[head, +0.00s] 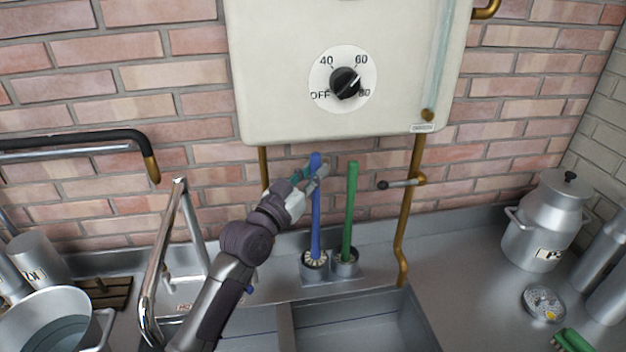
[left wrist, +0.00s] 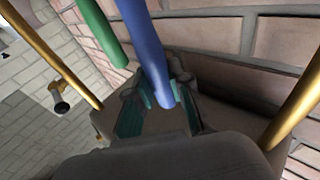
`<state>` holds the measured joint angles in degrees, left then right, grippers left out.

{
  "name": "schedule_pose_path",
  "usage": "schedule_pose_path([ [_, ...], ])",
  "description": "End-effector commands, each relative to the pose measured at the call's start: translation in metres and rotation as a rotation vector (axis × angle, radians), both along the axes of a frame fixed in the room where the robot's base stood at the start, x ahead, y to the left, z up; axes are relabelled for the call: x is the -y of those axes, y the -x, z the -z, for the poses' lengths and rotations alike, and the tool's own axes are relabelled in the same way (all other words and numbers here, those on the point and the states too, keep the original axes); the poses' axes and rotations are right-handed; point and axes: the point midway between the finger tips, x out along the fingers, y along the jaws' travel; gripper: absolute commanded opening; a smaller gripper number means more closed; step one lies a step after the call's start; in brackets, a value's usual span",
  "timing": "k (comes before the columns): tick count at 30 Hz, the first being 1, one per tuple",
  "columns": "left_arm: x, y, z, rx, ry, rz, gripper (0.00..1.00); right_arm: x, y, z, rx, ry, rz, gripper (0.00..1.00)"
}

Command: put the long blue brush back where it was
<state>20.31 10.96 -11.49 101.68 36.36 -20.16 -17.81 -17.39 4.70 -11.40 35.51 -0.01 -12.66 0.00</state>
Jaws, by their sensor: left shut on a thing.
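The long blue brush (head: 316,225) stands upright in the head view, with its head down in the left cup (head: 314,270) of a metal holder behind the sink. My left gripper (head: 318,172) is shut around the upper end of its handle. In the left wrist view, the blue handle (left wrist: 150,50) runs between the two fingers of the gripper (left wrist: 162,105). A long green brush (head: 351,210) stands upright in the cup to the right, apart from the gripper. The bristles of the blue brush are mostly hidden by the cup. My right gripper is not in view.
A cream boiler (head: 290,60) with a dial hangs above the brushes. Copper pipes flank them, one with a lever valve (head: 402,184). A chrome tap (head: 160,265) stands left of my arm. A sink (head: 360,325) lies in front. A metal churn (head: 545,225) stands at right.

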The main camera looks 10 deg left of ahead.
Motion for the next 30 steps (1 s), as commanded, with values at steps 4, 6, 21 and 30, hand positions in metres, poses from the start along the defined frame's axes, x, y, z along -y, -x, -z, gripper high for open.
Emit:
schedule_pose_path([
  [4, 0.000, 0.000, 0.023, -0.005, -0.002, 0.000, 0.00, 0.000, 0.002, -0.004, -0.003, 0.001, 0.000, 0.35],
  [6, -0.002, -0.003, 0.025, -0.002, -0.002, 0.000, 0.00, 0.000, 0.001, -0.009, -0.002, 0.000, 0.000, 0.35],
  [21, -0.001, -0.004, 0.031, -0.002, -0.001, 0.001, 0.36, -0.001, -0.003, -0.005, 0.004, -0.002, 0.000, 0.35],
  [30, -0.001, -0.004, 0.031, -0.002, -0.001, 0.001, 0.45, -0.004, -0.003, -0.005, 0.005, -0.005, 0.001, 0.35],
])
